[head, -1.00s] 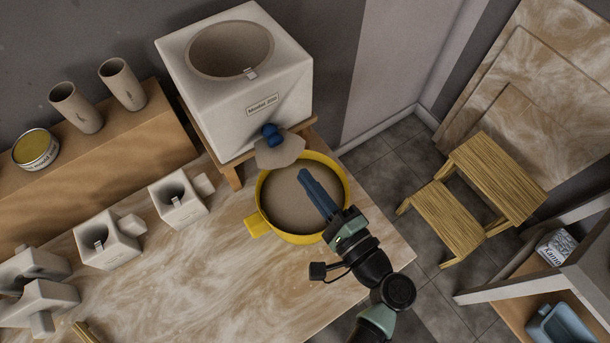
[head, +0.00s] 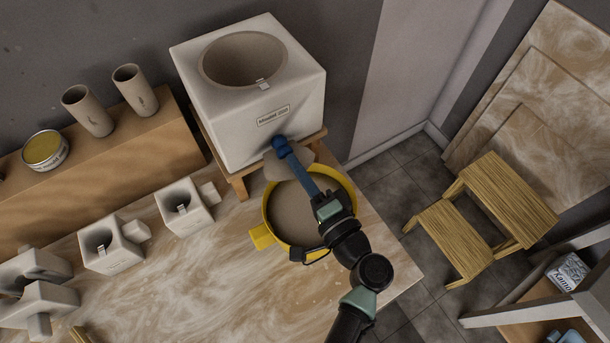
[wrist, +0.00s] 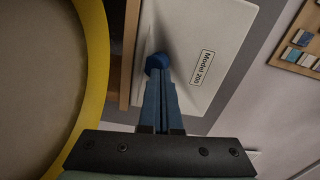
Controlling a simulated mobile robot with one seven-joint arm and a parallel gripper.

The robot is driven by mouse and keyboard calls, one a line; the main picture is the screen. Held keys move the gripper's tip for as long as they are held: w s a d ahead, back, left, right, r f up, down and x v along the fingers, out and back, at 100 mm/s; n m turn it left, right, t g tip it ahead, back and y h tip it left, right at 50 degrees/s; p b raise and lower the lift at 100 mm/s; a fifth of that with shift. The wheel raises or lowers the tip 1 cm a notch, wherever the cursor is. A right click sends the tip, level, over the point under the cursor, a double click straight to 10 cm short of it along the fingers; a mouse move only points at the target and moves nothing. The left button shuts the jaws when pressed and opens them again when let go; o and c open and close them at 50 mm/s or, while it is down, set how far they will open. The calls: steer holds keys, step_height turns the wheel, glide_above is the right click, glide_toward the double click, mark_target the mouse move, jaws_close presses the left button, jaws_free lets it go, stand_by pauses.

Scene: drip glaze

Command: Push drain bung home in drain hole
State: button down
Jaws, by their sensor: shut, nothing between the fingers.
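The blue drain bung (head: 277,142) is at the low front of the white block marked Model 200 (head: 245,125). The drain hole itself is hidden behind the bung, so I cannot tell how deep it sits. My gripper (head: 285,152) is shut and empty, with its long blue fingers reaching over the yellow bucket to the bung. In the wrist view the bung (wrist: 156,62) sits right at the fingertips (wrist: 159,76), against the white block's face. The tips look to be touching it, or very nearly so.
The yellow bucket (head: 264,238), holding beige liquid, stands under my gripper. A pale flat patch (head: 291,164) lies below the bung. The white block rests on a wooden stand (head: 239,187). Small white moulds (head: 185,208) stand left on the marbled table (head: 200,285).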

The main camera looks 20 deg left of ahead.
steer(key=shift+w+a, duration=0.15)
steer(key=shift+a, duration=0.1)
steer(key=shift+w+a, duration=0.2)
steer(key=shift+a, duration=0.05)
stand_by(0.4)
